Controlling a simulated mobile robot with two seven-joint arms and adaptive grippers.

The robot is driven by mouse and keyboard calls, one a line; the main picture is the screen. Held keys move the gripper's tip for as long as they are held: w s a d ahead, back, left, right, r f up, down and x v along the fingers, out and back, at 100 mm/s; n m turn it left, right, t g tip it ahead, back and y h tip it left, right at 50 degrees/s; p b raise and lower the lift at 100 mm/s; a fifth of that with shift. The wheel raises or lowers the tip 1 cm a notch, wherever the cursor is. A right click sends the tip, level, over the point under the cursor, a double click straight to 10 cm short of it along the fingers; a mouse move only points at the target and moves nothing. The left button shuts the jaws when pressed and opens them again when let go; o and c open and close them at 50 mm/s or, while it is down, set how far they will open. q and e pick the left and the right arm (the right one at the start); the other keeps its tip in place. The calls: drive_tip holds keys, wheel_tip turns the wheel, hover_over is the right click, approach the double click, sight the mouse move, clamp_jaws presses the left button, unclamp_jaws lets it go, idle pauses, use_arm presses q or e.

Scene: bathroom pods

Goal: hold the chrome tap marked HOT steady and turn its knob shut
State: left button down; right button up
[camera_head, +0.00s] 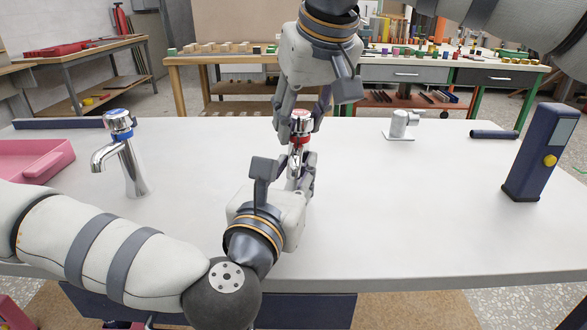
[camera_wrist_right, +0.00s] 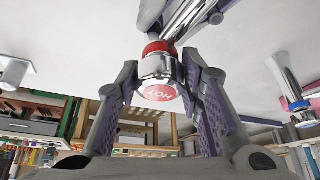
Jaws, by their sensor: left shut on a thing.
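The chrome HOT tap (camera_head: 296,160) stands upright at the middle of the white table, with a red ring below its round knob (camera_head: 301,117). My left gripper (camera_head: 301,172) is shut on the tap's body from the near side. My right gripper (camera_head: 302,122) comes down from above, with a finger on either side of the knob. In the right wrist view the knob's red face marked HOT (camera_wrist_right: 160,93) shows upside down between the fingers. Whether both right fingers press on the knob cannot be told. The tap's spout is hidden in the head view.
A second chrome tap with a blue ring (camera_head: 127,155) stands to the left, near a pink tray (camera_head: 30,160). A small chrome fitting (camera_head: 402,124) and a dark blue box with a yellow button (camera_head: 541,153) are to the right. The table's front right is clear.

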sight(301, 113)
drive_tip(key=m+h, duration=0.1)
drive_tip(key=m, duration=0.2)
drive_tip(key=m+h, duration=0.2)
drive_tip(key=m, duration=0.1)
drive_tip(key=shift+a, duration=0.2)
drive_tip(key=shift+c, duration=0.4)
drive_tip(key=m+h, duration=0.1)
drive_tip(key=m, duration=0.1)
drive_tip(key=m+h, duration=0.1)
drive_tip(key=m, duration=0.2)
drive_tip(key=shift+d+m+g, duration=0.15)
drive_tip(key=shift+m+g, duration=0.15)
drive_tip(key=o, duration=0.9)
drive_tip(key=shift+r, duration=2.5)
drive_tip(key=shift+d, duration=0.1)
